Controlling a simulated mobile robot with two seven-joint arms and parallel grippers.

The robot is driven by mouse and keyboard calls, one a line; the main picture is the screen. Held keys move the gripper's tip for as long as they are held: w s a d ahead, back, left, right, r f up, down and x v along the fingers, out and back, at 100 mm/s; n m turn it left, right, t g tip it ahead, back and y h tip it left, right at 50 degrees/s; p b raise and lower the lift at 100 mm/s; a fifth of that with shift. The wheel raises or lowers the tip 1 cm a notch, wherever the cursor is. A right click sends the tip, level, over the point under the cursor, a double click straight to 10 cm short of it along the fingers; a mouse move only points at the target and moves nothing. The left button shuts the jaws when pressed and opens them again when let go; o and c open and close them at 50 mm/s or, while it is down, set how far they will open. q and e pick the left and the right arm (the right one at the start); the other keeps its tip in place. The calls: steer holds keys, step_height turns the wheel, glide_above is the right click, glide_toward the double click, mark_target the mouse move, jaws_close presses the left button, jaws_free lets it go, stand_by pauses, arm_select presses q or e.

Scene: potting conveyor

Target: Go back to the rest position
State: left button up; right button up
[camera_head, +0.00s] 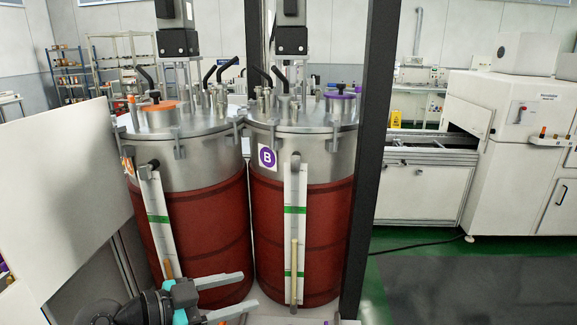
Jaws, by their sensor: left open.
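My left gripper (236,295) comes in at the bottom, left of the middle. Its two grey fingers are apart and nothing shows between them. It is in front of the lower part of the left red drum (205,225), low down; whether it touches the drum I cannot tell.
A second red drum (328,225) with a purple "B" label (267,157) stands beside the first. A dark upright post (373,150) rises right of it. A white panel (65,195) fills the left side. Green floor (395,240) and a white machine (515,150) lie to the right.

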arm_select(q)
steer(key=a+r+n+t+y, duration=0.35)
steer(key=r+n+t, duration=0.35)
steer(key=r+t, duration=0.35)
steer(key=s+a+f+n+g+y, duration=0.4)
steer(key=a+f+n+y, duration=0.55)
steer(key=f+y, duration=0.2)
steer(key=s+d+f+m+g+h, duration=0.25)
steer(key=s+f+g, duration=0.4)
steer(key=s, duration=0.35)
steer(key=s+d+f+m+g+h, duration=0.1)
steer(key=s+d+f+m+g, duration=0.1)
steer(key=s+d+f+g, duration=0.45)
steer(key=s+a+f+b, duration=0.1)
steer(key=s+f+b, duration=0.15)
steer(key=f, duration=1.15)
steer(key=s+a+f+b, duration=0.2)
steer(key=s+f, duration=0.1)
steer(key=f, duration=1)
steer(key=s+a+f+g+b, duration=0.1)
steer(key=s+f+b, duration=0.3)
steer(key=s+f, duration=1.1)
step_height(320, 180, down, 4)
steer(key=shift+s+a+m+b, duration=0.25)
steer(key=shift+a+m+b, duration=0.15)
steer(key=shift+a, duration=0.3)
arm_select(e)
step_height(320, 180, down, 9)
steer(key=shift+s+f, duration=0.2)
steer(key=shift+s, duration=0.25)
